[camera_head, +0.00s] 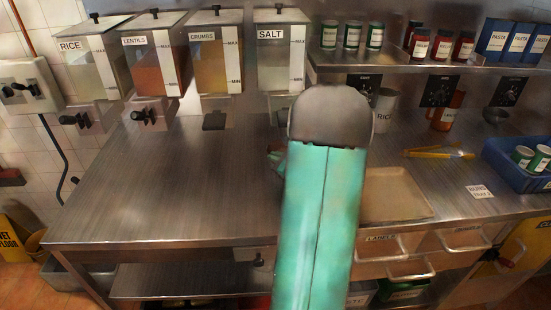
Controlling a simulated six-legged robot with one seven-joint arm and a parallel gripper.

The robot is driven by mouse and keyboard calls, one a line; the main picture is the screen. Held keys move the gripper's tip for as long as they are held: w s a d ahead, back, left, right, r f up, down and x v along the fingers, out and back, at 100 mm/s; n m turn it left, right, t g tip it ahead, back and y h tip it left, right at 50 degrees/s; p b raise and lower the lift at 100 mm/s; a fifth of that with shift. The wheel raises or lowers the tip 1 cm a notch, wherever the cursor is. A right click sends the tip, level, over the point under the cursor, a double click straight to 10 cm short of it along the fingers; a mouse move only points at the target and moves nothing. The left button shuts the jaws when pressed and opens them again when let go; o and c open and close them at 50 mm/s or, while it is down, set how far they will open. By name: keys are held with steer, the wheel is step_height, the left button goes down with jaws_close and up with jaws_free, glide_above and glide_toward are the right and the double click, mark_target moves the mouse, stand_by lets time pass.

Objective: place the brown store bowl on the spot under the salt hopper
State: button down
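The salt hopper (281,52), a clear bin labelled SALT, hangs at the back, right of the crumbs hopper. My green arm with its grey end cap rises in front of the counter and covers most of the area below and in front of the salt hopper. The spot under that hopper is mostly hidden. I see no brown bowl; it may be behind my arm. My gripper is not visible. A small dark red and greenish bit shows at my arm's left edge, too small to identify.
Rice (88,58), lentils (151,52) and crumbs (215,55) hoppers hang left. A dark square pad (215,121) lies under crumbs. The steel counter (165,185) is clear at left. A tray (396,195), yellow tongs (438,153) and blue crate (518,178) stand right.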

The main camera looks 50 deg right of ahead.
steer(key=shift+f, duration=0.4)
steer(key=c, duration=1.6)
jaws_free()
steer(key=shift+c, duration=0.2)
steer(key=shift+r, duration=0.1)
